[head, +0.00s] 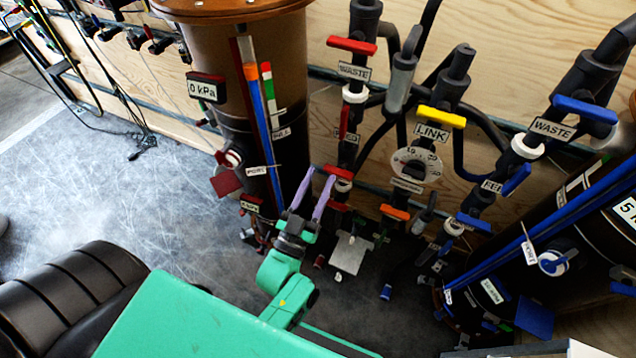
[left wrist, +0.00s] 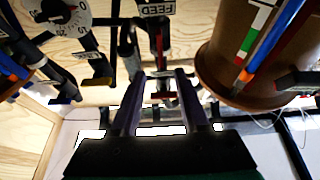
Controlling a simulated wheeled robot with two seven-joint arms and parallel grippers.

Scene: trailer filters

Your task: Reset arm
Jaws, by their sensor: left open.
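My left gripper (head: 319,176) reaches up from the bottom of the head view on a green arm, with two purple fingers apart and nothing between them. The fingertips appear close to a red valve handle (head: 338,172) on the left pipe column; whether they touch it is unclear. In the left wrist view, the gripper (left wrist: 160,75) is also open, with pipes and a red handle (left wrist: 163,95) showing through the gap. That view looks upside down. My right gripper is not in view.
A brown tank (head: 205,45) stands left of the pipes. Valves include a yellow LINK handle (head: 441,117), a red WASTE handle (head: 351,46) and a blue WASTE handle (head: 584,109). A dark tank (head: 610,235) is at right. Grey floor (head: 95,185) is mostly open at left.

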